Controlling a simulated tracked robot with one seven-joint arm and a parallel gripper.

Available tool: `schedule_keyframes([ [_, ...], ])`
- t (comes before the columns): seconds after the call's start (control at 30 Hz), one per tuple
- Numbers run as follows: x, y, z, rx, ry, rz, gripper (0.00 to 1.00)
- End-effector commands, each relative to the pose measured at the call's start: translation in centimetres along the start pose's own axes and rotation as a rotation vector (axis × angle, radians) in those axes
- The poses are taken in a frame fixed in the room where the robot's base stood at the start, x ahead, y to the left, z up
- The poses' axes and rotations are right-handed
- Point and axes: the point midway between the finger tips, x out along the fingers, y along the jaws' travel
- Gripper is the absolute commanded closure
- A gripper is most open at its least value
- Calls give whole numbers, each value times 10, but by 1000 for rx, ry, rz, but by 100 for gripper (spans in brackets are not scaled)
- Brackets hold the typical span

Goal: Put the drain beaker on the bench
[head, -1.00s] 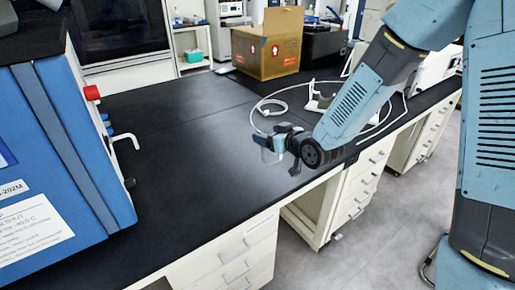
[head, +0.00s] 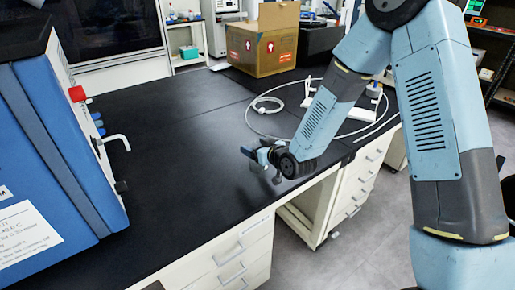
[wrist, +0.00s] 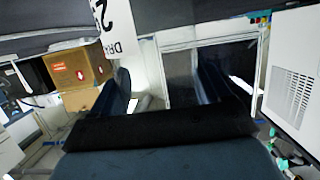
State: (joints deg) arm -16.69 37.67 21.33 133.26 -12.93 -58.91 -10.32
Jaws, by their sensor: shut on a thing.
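My gripper (head: 263,157) is over the black bench (head: 175,165), near its front edge, in the head view. It is shut on the drain beaker, which is small and mostly hidden by the gripper there. In the wrist view, a white label with black letters starting "DRA" (wrist: 118,30) shows at the top, close to the fingers. The beaker's clear walls are hard to make out. I cannot tell whether its base touches the bench top.
The blue freeze dryer (head: 55,140) stands at left, with a red knob and a white tap on its side. A cardboard box (head: 263,45) and a pale hose (head: 262,128) lie farther back. The bench between the dryer and my gripper is clear.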

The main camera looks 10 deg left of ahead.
Motion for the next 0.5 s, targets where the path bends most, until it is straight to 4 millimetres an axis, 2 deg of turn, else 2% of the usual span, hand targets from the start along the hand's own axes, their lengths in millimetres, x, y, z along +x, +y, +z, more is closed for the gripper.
schedule_keyframes([
  [0.4,2,0,7,-1,1,0,56],
  [0.43,2,0,7,-1,1,0,20],
  [0.5,2,0,7,-1,1,1,14],
])
